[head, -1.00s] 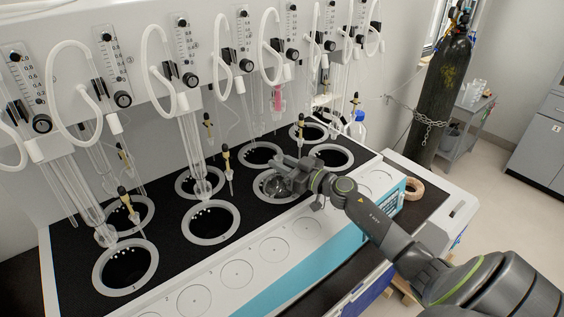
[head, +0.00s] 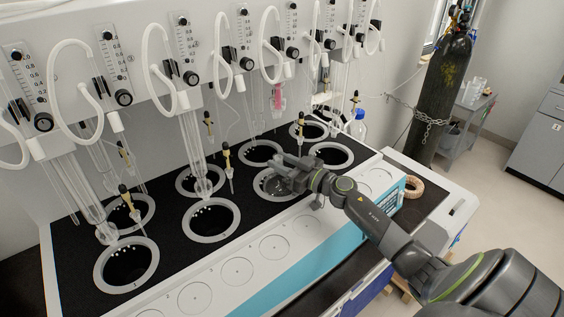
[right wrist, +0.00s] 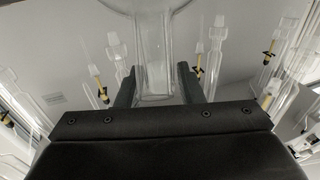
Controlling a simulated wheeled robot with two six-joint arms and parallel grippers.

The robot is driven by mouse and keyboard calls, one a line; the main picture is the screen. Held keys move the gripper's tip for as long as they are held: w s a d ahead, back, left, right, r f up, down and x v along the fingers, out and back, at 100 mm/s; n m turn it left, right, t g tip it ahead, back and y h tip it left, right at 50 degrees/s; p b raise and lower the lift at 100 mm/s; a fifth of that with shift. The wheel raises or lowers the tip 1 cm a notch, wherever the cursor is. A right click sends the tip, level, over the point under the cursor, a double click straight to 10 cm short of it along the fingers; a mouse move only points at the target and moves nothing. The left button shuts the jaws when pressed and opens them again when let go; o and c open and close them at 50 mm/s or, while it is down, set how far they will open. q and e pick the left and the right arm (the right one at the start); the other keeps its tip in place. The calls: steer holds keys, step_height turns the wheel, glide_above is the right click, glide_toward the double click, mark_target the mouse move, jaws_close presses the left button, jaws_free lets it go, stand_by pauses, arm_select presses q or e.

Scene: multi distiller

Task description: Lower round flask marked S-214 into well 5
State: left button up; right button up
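My right gripper (head: 276,164) is over the third front-row well (head: 260,195), counted from the left. The clear round flask is hard to make out in the head view, at that well's opening beneath the gripper. In the right wrist view its glass neck (right wrist: 155,50) stands between my two fingers (right wrist: 157,85), which lie close along both sides of it. The glass widens at the picture's top edge, where it is cut off. The S-214 mark and the well's number are not readable. My left gripper does not show.
Other wells have open dark mouths, such as the second front one (head: 210,238). Glass condensers (head: 192,150) and thin tubes with yellow fittings (head: 227,155) hang behind and beside my gripper. Flat round spots (head: 274,247) on the white front ledge are empty. A cork ring (head: 413,188) lies at right.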

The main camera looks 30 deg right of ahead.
steer(key=shift+o, duration=1.4)
steer(key=shift+f, duration=0.1)
steer(key=shift+s+f, duration=0.1)
